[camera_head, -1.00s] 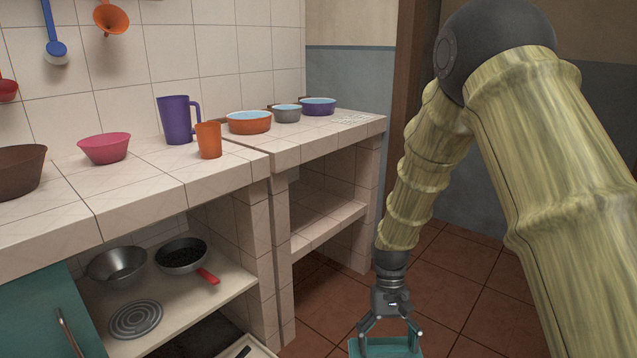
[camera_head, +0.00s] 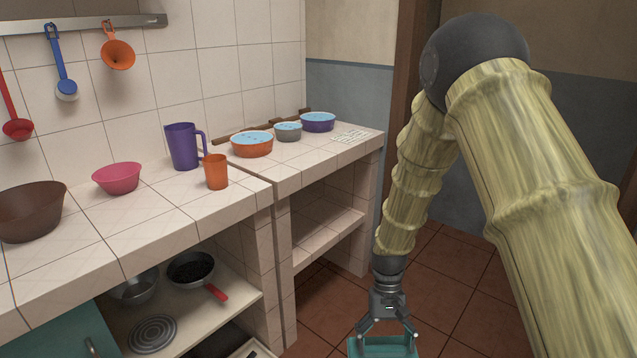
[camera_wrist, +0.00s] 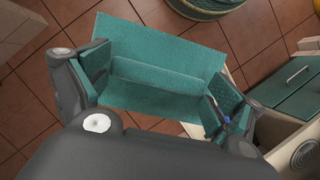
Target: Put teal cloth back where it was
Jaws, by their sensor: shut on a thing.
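My gripper (camera_head: 387,334) hangs low over the tiled floor, to the right of the counter, shut on the teal cloth (camera_head: 383,349). The cloth shows only in part at the bottom edge of the head view. In the wrist view my gripper (camera_wrist: 160,92) has a finger at each side of the cloth (camera_wrist: 165,50), with a folded ridge of cloth between them. The cloth spreads flat beyond the fingers, above the red-brown floor.
The tiled counter (camera_head: 130,222) holds a brown bowl (camera_head: 30,212), pink bowl (camera_head: 117,178), purple pitcher (camera_head: 183,147) and orange cup (camera_head: 216,172). The far counter bears several bowls. Teal cabinet fronts (camera_wrist: 296,92) and a round woven object (camera_wrist: 200,8) show in the wrist view.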

